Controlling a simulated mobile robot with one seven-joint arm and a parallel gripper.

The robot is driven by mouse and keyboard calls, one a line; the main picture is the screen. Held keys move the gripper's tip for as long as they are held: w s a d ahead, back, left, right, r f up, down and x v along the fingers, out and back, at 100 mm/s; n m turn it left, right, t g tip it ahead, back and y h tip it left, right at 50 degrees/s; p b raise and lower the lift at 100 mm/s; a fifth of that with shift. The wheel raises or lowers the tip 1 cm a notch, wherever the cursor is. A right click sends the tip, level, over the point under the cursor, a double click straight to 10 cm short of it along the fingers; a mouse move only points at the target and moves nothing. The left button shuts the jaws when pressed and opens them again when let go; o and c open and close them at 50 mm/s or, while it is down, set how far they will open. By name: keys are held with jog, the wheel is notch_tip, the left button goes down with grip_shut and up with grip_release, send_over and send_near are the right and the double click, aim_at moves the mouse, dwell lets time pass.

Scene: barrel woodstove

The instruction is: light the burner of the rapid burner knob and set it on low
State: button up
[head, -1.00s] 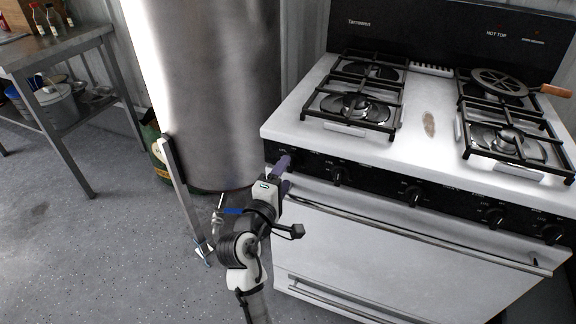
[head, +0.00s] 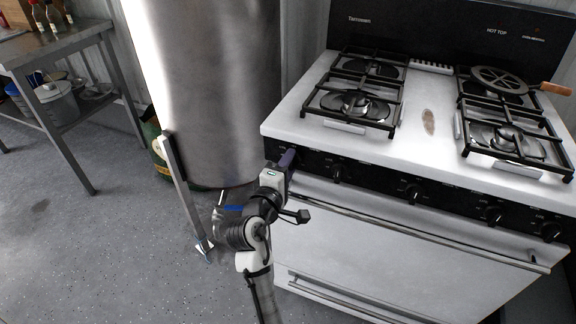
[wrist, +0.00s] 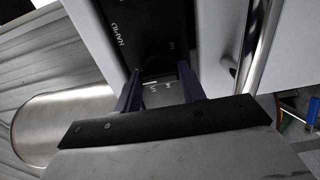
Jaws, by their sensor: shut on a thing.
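My gripper (head: 288,158) is at the left end of the stove's black control panel (head: 316,167), with its purple fingers against the panel. In the wrist view, my gripper (wrist: 160,88) has one finger on each side of a dark knob (wrist: 161,68), close to the printed word RAPID. It is shut on this rapid burner knob, whose body is mostly lost in shadow. The head view hides the knob behind the fingers. The front left burner (head: 352,103) and front right burner (head: 504,138) show no visible flame.
More black knobs, such as this one (head: 338,174), line the panel to the right. The oven handle (head: 400,229) runs below. A large metal cylinder (head: 208,90) stands close on the left. A pan (head: 499,79) sits on the back right grate.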

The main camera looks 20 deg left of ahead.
jog(key=shift+n+p, duration=0.3)
jog(key=shift+p, duration=0.15)
jog(key=shift+r+n+p, duration=0.2)
jog(key=shift+n+p, duration=0.7)
jog(key=shift+p, duration=0.25)
jog(key=n+p, duration=0.3)
jog(key=p, duration=0.1)
jog(key=n+p, duration=0.2)
jog(key=p, duration=0.1)
jog(key=shift+n, duration=0.4)
jog(key=shift+f+n+p, duration=0.1)
jog(key=shift+n+p, duration=1.1)
jog(key=shift+p, duration=0.05)
jog(key=shift+f, duration=0.1)
jog(key=o, duration=1)
